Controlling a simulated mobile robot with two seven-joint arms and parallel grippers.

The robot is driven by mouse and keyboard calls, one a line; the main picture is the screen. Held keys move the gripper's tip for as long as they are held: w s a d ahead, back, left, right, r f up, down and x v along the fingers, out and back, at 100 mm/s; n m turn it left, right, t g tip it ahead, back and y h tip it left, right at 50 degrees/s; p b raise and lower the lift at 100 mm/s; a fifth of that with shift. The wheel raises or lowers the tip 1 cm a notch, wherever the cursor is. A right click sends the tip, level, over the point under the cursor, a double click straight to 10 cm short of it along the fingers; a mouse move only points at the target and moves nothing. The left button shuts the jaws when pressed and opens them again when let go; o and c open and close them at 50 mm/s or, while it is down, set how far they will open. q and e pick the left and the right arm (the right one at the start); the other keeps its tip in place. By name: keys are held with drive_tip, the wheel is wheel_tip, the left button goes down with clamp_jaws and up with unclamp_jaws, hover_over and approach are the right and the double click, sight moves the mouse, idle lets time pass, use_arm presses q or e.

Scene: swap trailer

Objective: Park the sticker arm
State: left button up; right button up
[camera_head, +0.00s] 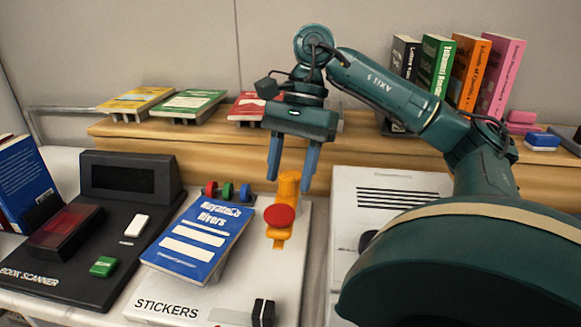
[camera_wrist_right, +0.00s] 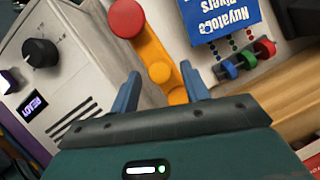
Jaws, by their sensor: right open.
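The sticker arm (camera_head: 287,190) is yellow-orange with a round red pad (camera_head: 280,215). It stands on the white STICKERS board (camera_head: 170,306), beside a blue book (camera_head: 200,236). In the right wrist view the sticker arm (camera_wrist_right: 152,48) runs from the red pad at top to its pivot end near my fingers. My right gripper (camera_head: 290,180) is open above the far end of the sticker arm. In the wrist view its fingers (camera_wrist_right: 160,74) lie on either side of the arm; I cannot tell whether they touch it. My left gripper is not in view.
Red, green and blue rollers (camera_head: 228,192) stand behind the blue book. A black book scanner (camera_head: 110,220) is at left. A white machine with a knob (camera_head: 385,190) is at right. Books line the wooden shelf (camera_head: 150,140) behind.

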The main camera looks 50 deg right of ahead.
use_arm(q)
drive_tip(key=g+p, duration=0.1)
drive_tip(key=p, duration=0.4)
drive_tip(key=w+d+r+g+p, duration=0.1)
drive_tip(key=p, duration=0.4)
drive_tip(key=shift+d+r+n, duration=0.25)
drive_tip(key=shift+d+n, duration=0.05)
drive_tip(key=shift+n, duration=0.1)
use_arm(e)
drive_tip(key=s+v, duration=0.1)
drive_tip(key=v, duration=1.2)
drive_tip(key=shift+w, duration=0.5)
drive_tip(key=shift+r, duration=0.1)
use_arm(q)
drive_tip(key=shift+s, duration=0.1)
